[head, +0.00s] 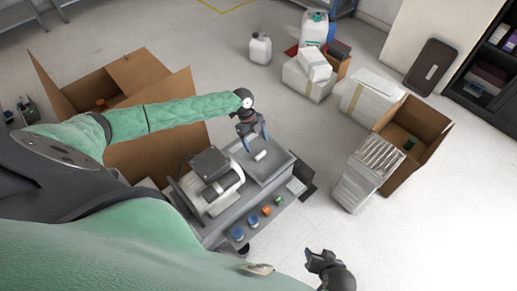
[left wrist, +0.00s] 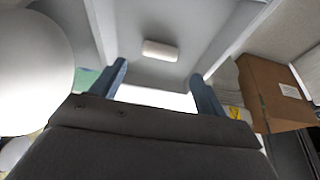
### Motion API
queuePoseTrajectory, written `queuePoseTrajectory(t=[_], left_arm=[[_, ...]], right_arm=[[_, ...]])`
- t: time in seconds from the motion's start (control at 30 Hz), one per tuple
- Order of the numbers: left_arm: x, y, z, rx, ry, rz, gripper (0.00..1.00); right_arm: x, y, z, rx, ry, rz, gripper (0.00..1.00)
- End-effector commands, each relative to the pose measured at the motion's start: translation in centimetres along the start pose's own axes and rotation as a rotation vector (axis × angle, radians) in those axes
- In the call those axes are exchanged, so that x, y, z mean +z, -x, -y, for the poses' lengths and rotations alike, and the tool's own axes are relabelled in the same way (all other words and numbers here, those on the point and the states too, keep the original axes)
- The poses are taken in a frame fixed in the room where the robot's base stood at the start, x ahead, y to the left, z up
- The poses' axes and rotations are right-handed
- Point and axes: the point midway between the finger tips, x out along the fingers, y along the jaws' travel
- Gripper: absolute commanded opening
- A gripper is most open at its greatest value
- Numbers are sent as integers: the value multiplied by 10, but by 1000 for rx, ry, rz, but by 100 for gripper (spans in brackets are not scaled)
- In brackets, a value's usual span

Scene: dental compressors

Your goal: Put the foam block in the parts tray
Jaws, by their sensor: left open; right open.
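The foam block is a small white block (head: 260,155), which appears to lie inside the grey parts tray (head: 283,168) on the cart. It also shows in the left wrist view (left wrist: 161,50) against the tray's grey floor, apart from the fingers. My left gripper (head: 256,142) is above the tray, pointing down, with its blue fingers spread. The fingers also show in the left wrist view (left wrist: 160,82), with nothing between them. My right gripper (head: 318,257) is low in the head view, away from the cart and empty.
A compressor (head: 212,180) stands on the cart left of the tray. Several small coloured parts, including an orange one (head: 266,211), sit along the cart's lower front shelf. An open cardboard box (head: 415,135) stands at right. Floor between cart and boxes is clear.

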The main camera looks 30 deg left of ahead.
Motion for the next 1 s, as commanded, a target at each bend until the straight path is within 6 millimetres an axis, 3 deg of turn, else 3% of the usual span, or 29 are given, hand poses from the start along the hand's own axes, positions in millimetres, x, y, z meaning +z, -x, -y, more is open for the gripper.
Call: queuePoseTrajectory(t=[0.2, 0.4, 1.0], left_arm=[[0, 38, 0, -1, 0, 1, 74], [0, 58, 0, 0, 0, 1, 74], [0, 62, 0, 0, 0, 0, 74]], right_arm=[[13, -13, -2, 2, -3, 3, 49], [13, -16, -3, 2, -3, -9, 49], [6, -16, -5, 4, 0, -18, 49]])
